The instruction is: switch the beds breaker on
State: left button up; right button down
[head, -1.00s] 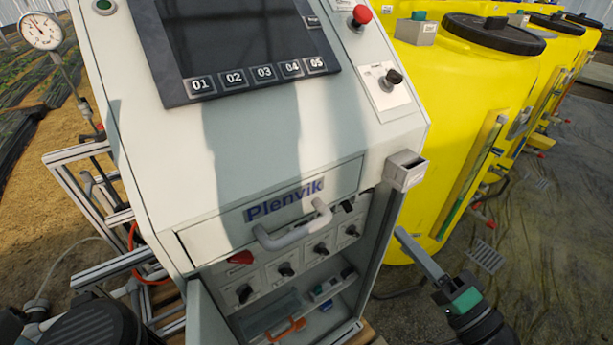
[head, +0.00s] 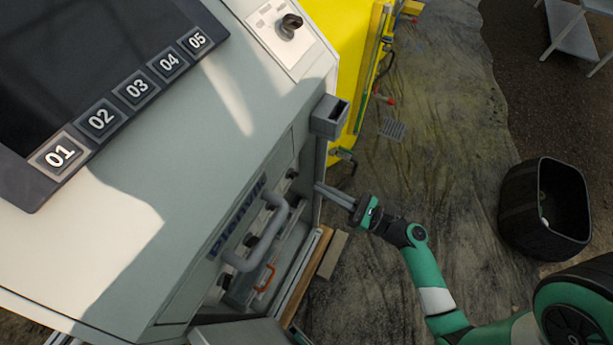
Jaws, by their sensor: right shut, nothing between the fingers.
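A row of dark knobs, including one (head: 224,281) near the cabinet door, sits in the open lower compartment of the grey Plenvik cabinet (head: 160,170). Their labels are too small to read, so I cannot tell which is the beds breaker. The drawer handle (head: 240,264) partly covers the row. My right gripper (head: 320,187) is shut and empty. Its fingertips point left at the right edge of the compartment; whether they touch anything I cannot tell. My left gripper is out of view.
A small grey box (head: 326,124) juts from the cabinet side just above my right gripper. An orange-handled item (head: 264,279) lies on the shelf below the knobs. A black bin (head: 520,205) stands on the open floor at right.

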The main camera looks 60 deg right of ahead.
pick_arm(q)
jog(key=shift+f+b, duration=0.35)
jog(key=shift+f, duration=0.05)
pick_arm(e)
jog(key=x, duration=0.9)
jog(key=shift+w, duration=0.15)
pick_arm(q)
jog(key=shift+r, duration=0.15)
pick_arm(e)
jog(key=shift+r, duration=0.1)
